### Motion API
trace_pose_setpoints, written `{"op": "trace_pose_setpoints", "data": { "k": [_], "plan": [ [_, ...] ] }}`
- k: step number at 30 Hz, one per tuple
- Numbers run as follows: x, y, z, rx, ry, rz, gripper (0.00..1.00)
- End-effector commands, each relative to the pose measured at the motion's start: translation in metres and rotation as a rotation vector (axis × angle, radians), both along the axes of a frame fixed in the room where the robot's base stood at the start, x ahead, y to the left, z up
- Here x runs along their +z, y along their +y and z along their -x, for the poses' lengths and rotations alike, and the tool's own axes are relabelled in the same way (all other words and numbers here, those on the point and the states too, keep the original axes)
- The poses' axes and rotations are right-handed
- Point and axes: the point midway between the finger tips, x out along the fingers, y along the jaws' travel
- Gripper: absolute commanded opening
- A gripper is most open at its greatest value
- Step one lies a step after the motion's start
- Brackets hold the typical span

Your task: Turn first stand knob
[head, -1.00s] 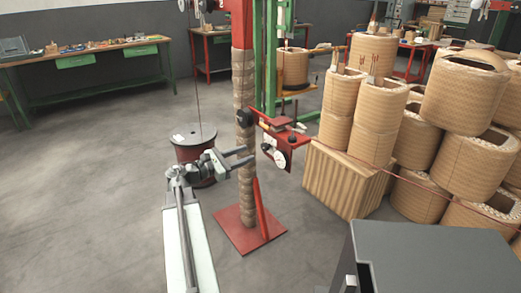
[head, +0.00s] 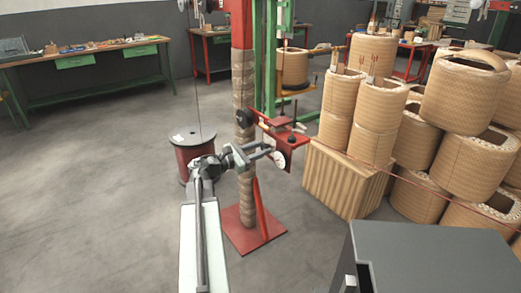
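The stand is a red post with a wrapped brown column (head: 244,90) on a square red base plate (head: 254,232). A dark round knob (head: 243,118) sits on the column where a red bracket (head: 288,134) juts out to the right. A white round disc (head: 281,159) shows on the bracket's lower part. I cannot tell which of the two is the task's knob. My gripper (head: 270,152) is open and empty, its fingers apart, reaching in front of the column below the dark knob. Its tips are close to the white disc; contact cannot be told.
A red wire spool (head: 190,150) stands behind my arm on the left. Several wrapped coils (head: 375,115) are stacked on the right, some on a wooden block (head: 345,178). A dark grey cabinet (head: 430,255) fills the lower right. The floor at left is clear.

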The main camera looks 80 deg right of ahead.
Motion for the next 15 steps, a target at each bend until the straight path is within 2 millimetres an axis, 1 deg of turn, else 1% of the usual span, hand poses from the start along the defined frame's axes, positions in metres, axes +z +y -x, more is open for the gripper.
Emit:
{"op": "trace_pose_setpoints", "data": {
  "k": [4, 9, 10, 11, 15],
  "plan": [
    [-0.0002, 0.0003, -0.0001, -0.001, -0.037, 0.039, 0.00],
    [-0.0002, 0.0005, -0.0001, -0.001, -0.036, 0.039, 0.00],
    [-0.0002, 0.0005, -0.0001, -0.001, -0.036, 0.039, 0.33],
    [-0.0002, 0.0005, -0.0001, -0.001, -0.036, 0.039, 0.39],
    [-0.0002, 0.0004, -0.0002, -0.001, -0.036, 0.039, 0.39]
  ]
}}
